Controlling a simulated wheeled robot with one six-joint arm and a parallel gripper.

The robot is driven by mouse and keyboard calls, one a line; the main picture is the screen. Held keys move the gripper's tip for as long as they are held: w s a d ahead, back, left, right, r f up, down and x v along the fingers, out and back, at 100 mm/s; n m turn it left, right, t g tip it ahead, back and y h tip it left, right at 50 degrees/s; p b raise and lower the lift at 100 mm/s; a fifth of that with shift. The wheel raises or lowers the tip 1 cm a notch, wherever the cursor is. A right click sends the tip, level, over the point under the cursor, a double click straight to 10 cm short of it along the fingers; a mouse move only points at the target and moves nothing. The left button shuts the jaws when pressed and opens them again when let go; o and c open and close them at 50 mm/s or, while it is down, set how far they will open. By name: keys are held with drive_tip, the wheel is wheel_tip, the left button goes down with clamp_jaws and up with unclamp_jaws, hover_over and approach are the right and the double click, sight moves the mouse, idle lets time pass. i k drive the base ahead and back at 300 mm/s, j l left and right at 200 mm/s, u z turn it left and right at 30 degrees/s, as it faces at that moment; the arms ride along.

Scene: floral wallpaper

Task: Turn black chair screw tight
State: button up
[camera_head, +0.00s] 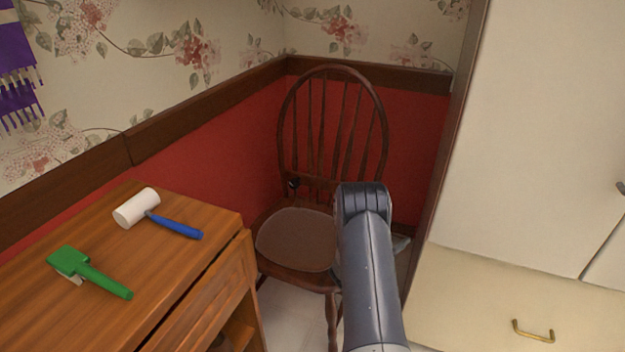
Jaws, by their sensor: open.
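The dark wooden chair (284,93) stands in the corner, with a rounded spindle back and a brown seat. A small black screw knob (293,184) shows at the lower left of its backrest, just above the seat. My arm rises in front of the chair's right side and hides part of the seat and back. A small grey piece pokes out to the right behind my arm; I cannot tell whether it belongs to my wrist or gripper. My gripper's fingers do not show.
A wooden cabinet (215,225) at the left carries a white-headed mallet (137,208) with a blue handle and a green-handled tool (92,274). A cream cupboard (540,150) with a brass handle stands at the right. A narrow floor strip (293,313) shows between them.

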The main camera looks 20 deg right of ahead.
sight(294, 184)
drive_tip(key=i+l+u, duration=0.15)
drive_tip(key=i+u, duration=0.35)
drive_tip(key=u, duration=0.15)
drive_tip(key=i+l+u, duration=0.1)
drive_tip(key=u, duration=0.2)
